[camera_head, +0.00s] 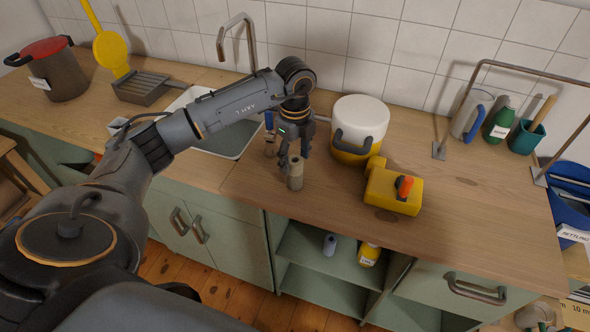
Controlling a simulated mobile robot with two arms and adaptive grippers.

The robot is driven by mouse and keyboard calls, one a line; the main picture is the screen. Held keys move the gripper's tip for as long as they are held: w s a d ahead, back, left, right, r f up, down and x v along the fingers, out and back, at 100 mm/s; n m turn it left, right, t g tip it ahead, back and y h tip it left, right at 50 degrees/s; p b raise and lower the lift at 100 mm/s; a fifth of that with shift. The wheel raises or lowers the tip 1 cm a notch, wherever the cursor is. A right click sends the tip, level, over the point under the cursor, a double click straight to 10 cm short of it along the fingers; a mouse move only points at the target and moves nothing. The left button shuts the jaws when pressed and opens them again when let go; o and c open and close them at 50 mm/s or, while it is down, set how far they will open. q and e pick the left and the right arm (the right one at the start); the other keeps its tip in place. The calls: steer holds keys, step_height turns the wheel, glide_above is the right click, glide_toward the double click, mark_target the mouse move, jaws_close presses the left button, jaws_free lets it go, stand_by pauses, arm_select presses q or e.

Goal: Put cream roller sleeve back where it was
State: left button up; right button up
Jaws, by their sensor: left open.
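A small cream cylinder, which looks like the roller sleeve (295,178), stands upright on the wooden counter (450,200), near its front edge. My left gripper (293,155) is over it, pointing down. Its fingers are open, close around or just above the top of the sleeve; I cannot tell whether they touch it. My right gripper is not in view.
A white and yellow pot (360,125) and a yellow box-like item (393,190) with an orange part stand to the right. A sink (225,135) with a tap (237,40) lies behind my arm. An open shelf below holds a blue-grey roll (330,245) and a yellow container (369,254).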

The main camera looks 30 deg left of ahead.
arm_select(q)
step_height(320, 180, up, 7)
steer(key=shift+b, duration=0.4)
steer(key=shift+f, duration=0.1)
